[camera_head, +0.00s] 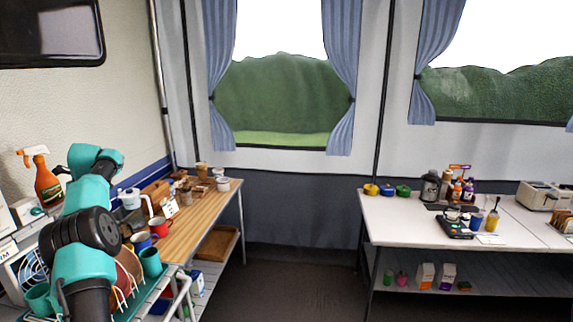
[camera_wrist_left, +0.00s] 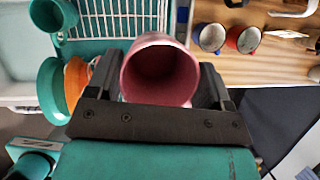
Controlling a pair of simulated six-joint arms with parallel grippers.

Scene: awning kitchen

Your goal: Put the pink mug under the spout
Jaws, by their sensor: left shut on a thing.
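The pink mug (camera_wrist_left: 158,72) fills the middle of the left wrist view, its open mouth facing the camera. My left gripper (camera_wrist_left: 161,80) is shut on it, with a dark finger on each side. The mug appears above the area between the dish rack and the wooden table; its height cannot be told. In the head view my left arm comes up at the lower left, and I cannot make out its gripper or the pink mug there. I cannot clearly identify a spout in either view. My right gripper is in neither view.
A teal dish rack (camera_wrist_left: 118,27) holds plates and teal mugs. A blue mug (camera_wrist_left: 210,37) and a red mug (camera_wrist_left: 244,39) stand on the wooden table (camera_head: 205,212). A white table (camera_head: 400,228) with condiments and appliances stands right, across open floor.

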